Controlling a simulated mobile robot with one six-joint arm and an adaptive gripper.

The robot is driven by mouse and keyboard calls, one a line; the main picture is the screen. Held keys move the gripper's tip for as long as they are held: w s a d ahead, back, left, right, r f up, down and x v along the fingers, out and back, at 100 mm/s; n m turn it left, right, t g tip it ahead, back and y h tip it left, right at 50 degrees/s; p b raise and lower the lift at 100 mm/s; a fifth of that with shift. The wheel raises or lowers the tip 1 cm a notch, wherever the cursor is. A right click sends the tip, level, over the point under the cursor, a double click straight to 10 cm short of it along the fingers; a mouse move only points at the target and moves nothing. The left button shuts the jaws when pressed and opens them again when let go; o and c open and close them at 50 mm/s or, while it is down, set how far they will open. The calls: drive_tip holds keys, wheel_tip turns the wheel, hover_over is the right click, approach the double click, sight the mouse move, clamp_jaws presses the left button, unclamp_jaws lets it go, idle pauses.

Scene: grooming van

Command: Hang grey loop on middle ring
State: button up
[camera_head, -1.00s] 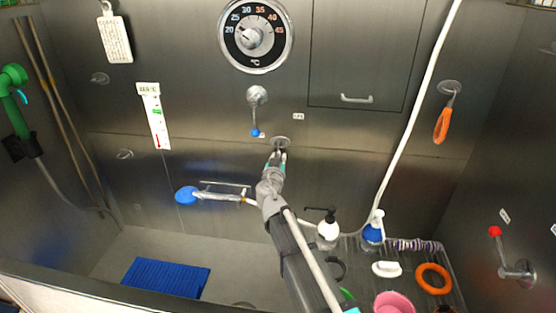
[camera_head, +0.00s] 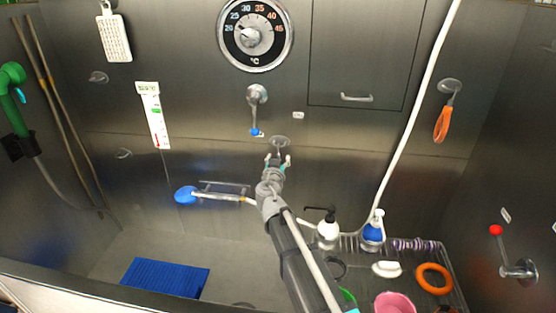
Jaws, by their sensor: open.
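The middle ring (camera_head: 281,141) is a round metal wall fitting below the blue-tipped lever. My gripper (camera_head: 278,159) is open just below and in front of it, fingers spread on both sides. I make out nothing between the fingertips. I cannot make out a grey loop on the ring; the spot is small and partly behind the gripper. A dark grey curved loop (camera_head: 343,269) lies on the rack at the lower right, partly hidden by my arm; I cannot tell whether it is the grey loop.
An orange loop (camera_head: 441,124) hangs from the right wall ring (camera_head: 450,86). The lever (camera_head: 256,108) sits just above the middle ring. A blue-ended bar (camera_head: 220,196) is left of my arm. The rack holds bottles, a pink bowl (camera_head: 395,303) and an orange ring (camera_head: 434,278).

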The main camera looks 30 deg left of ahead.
drive_tip(key=shift+s, duration=0.1)
drive_tip(key=v, duration=1.2)
idle(0.6)
drive_tip(key=w+d+f+m+g+h+p, duration=0.1)
drive_tip(key=w+d+m+g+h+p, duration=0.3)
drive_tip(key=d, duration=1.2)
drive_tip(key=w+d+m+g+h+p, duration=0.1)
drive_tip(key=w+d+h+p, duration=0.45)
drive_tip(key=d, duration=1.05)
drive_tip(key=s+d+g+y+p, duration=0.1)
drive_tip(key=s+d+g+p, duration=0.3)
drive_tip(key=d, duration=0.7)
drive_tip(key=s+d+g+y+p, duration=0.1)
drive_tip(key=s+d+g+p, duration=0.4)
drive_tip(key=d, duration=0.7)
drive_tip(key=s+r+g, duration=0.1)
drive_tip(key=s+g, duration=0.1)
drive_tip(key=s, duration=0.1)
drive_tip(key=shift+n+g+y, duration=0.3)
drive_tip(key=shift+y, duration=0.05)
